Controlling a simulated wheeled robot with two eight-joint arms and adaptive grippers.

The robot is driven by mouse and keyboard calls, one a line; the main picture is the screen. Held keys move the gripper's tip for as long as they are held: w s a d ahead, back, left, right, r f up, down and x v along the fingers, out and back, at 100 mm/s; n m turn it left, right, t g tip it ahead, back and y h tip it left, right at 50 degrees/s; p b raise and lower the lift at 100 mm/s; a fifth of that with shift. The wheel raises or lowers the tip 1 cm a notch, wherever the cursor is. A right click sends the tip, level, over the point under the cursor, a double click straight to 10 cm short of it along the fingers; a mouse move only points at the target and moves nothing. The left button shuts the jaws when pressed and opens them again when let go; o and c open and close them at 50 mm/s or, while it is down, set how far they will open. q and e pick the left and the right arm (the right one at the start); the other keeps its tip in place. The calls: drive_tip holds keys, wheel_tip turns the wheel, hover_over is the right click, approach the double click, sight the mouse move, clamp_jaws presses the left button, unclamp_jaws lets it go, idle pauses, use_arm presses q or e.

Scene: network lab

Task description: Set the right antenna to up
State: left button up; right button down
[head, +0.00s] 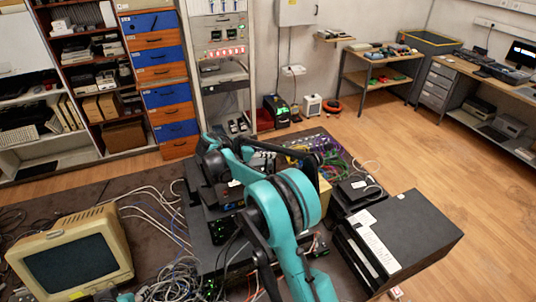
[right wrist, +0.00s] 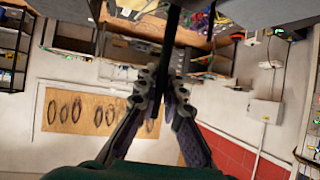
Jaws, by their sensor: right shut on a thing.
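My right gripper (right wrist: 160,86) is shut on a thin black antenna (right wrist: 172,38) in the right wrist view. The antenna runs between the fingers to the top edge of that picture, near a dark device edge (right wrist: 245,12). Its angle to the device cannot be told for sure. In the head view my teal right arm reaches over a stack of black devices (head: 207,218) on the dark table. The arm hides the antenna and much of the equipment there. My left gripper is not in view.
A beige monitor (head: 72,262) stands at the table's front left, with loose cables around it. A large black box (head: 405,238) lies right of the arm. Colored cables (head: 325,150) lie at the back. Shelves (head: 92,70) stand against the wall; the wooden floor at right is clear.

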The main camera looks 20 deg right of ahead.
drive_tip(key=c, duration=1.6)
unclamp_jaws()
drive_tip(key=v, duration=1.2)
